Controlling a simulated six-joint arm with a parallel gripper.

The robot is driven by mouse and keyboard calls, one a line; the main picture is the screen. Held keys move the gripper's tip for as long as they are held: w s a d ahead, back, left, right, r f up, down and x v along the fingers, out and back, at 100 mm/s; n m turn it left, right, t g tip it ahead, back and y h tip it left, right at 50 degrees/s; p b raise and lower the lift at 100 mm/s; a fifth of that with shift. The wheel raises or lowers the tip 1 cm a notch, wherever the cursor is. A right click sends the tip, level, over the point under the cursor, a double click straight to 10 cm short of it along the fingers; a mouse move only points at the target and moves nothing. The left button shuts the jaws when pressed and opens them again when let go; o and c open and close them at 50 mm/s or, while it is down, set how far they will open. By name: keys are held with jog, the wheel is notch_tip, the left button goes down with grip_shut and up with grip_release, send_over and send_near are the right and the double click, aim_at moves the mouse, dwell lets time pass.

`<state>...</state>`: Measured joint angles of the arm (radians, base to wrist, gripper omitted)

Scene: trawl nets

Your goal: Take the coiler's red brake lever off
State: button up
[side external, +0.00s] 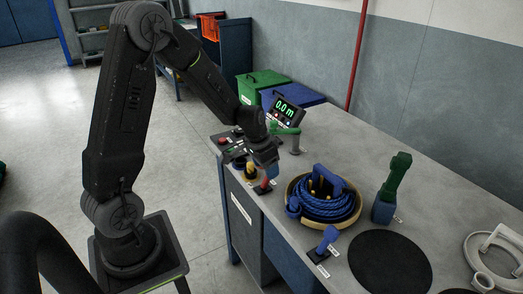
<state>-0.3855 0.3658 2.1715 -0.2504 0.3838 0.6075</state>
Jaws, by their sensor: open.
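The small red brake lever (264,184) stands on a dark base near the table's left edge, with a white label beside it. It looks roughly upright, but its exact tilt is too small to tell. My gripper (262,163) is open, just above and behind the lever. I cannot tell whether it touches the lever. The coiler's blue rope (326,208) lies coiled in a tan round tray (356,213), to the right of the lever.
A blue lever (328,238) stands at the front edge. A yellow knob (250,170) and red button (223,141) are close by my gripper. A display (286,108) reads 0.0 m. A green-handled tool (396,175) stands right. The black round mat (390,263) is bare.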

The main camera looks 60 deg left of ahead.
jog(key=v, duration=1.3)
jog(key=s+d+r+t, duration=0.1)
jog(key=s+d+r, duration=0.2)
jog(key=s+d, duration=0.45)
jog(key=s+d+r+t, duration=0.2)
jog(key=s+d+r, duration=0.1)
jog(key=s+d, duration=0.4)
jog(key=w+a+f+g, duration=0.1)
jog(key=w+a+g, duration=0.35)
jog(key=w, duration=0.65)
jog(key=w+a+f+g, duration=0.1)
jog(key=w+a+g, duration=0.4)
jog(key=w, duration=0.5)
jog(key=w+a+f, duration=0.4)
jog(key=a+f, duration=0.1)
jog(key=f, duration=0.2)
jog(key=shift+g, duration=0.45)
jog(key=x, duration=1.2)
jog(key=shift+s+f, duration=0.3)
jog(key=shift+s, duration=0.1)
